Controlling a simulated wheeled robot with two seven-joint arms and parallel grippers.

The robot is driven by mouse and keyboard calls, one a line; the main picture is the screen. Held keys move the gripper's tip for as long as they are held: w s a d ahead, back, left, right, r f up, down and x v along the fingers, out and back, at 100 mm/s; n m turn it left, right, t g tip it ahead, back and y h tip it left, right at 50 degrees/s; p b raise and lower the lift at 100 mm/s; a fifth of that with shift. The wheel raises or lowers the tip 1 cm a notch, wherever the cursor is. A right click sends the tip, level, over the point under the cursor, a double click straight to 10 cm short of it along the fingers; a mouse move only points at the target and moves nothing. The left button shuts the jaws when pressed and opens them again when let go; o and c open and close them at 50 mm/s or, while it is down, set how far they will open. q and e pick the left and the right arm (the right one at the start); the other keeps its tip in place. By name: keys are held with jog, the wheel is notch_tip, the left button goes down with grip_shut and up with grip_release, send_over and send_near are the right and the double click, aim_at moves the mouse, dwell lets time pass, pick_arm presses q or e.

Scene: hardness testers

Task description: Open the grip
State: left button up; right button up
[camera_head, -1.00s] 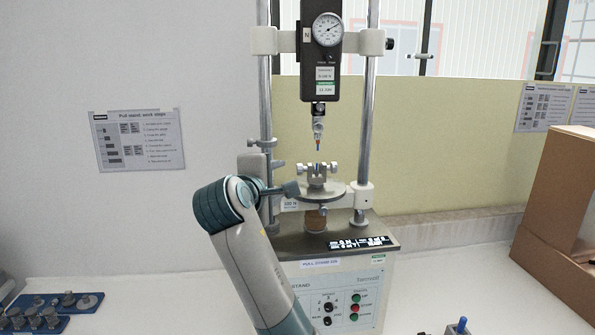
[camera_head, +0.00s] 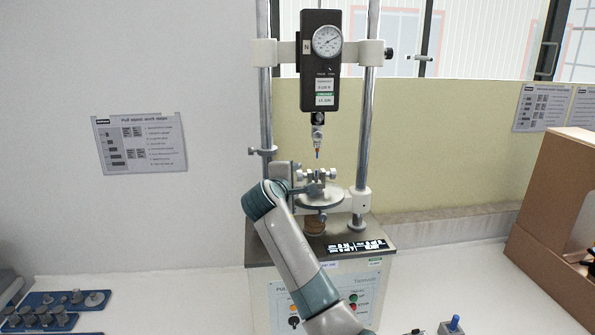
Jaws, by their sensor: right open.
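The grip (camera_head: 319,175) is a small metal vise with side screws. It sits on a round metal plate (camera_head: 322,203) of the pull stand, below the force gauge (camera_head: 321,62) and its hanging hook (camera_head: 317,148). My right gripper (camera_head: 304,187) reaches in from the left at the height of the grip, close to its left screw. The jaws are open; whether they touch the screw is not clear, and my own wrist hides part of them. My left gripper is not in view.
Two steel columns (camera_head: 367,120) flank the grip. My arm covers part of the control panel (camera_head: 368,290). A blue tray (camera_head: 62,301) of metal parts lies at far left. A cardboard box (camera_head: 548,215) stands at right. A blue-topped part (camera_head: 453,324) stands at the front.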

aim_at(298, 179)
jog(key=shift+p+x, duration=0.35)
jog(key=shift+x, duration=0.85)
jog(key=c, duration=1)
jog(key=shift+f+b, duration=0.15)
jog(key=shift+b, duration=0.3)
jog(key=shift+c, duration=0.2)
jog(key=t+b, duration=0.1)
jog(key=b, duration=0.4)
jog(key=m+t+h+b, duration=0.1)
jog(key=t+b, duration=0.1)
jog(key=b, duration=0.3)
jog(key=f+m+t+b, duration=0.1)
jog(key=b, duration=0.5)
jog(key=shift+t+h, duration=0.3)
jog(key=shift+h, duration=0.1)
jog(key=shift+r+b, duration=0.2)
jog(key=shift+b, duration=0.25)
